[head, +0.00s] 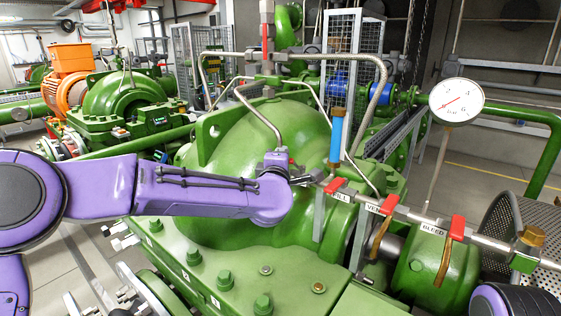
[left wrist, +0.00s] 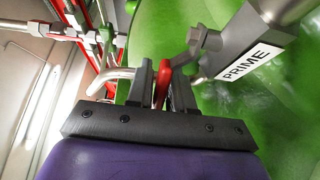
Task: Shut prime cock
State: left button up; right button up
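The prime cock's red lever (left wrist: 162,84) is between the two fingers of my left gripper (left wrist: 163,85) in the left wrist view. The fingers are close together with the lever filling most of the gap, and appear shut on it. The PRIME label (left wrist: 254,62) is on the grey pipe to the right of the lever. In the head view, my left gripper (head: 294,177) is at the left end of the small valve pipe, just left of the FILL label, and hides most of the prime cock. My right gripper is out of view; part of my right arm shows at the bottom right.
A pressure gauge (head: 456,101) stands at the right. The large green pump casing (head: 240,140) lies behind my left arm.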

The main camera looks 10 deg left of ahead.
pick_arm(q)
jog(key=s+b, duration=0.3)
jog(key=s, duration=0.7)
jog(key=shift+s+d+b, duration=0.15)
jog(key=shift+d+b, duration=0.05)
jog(key=shift+b, duration=0.15)
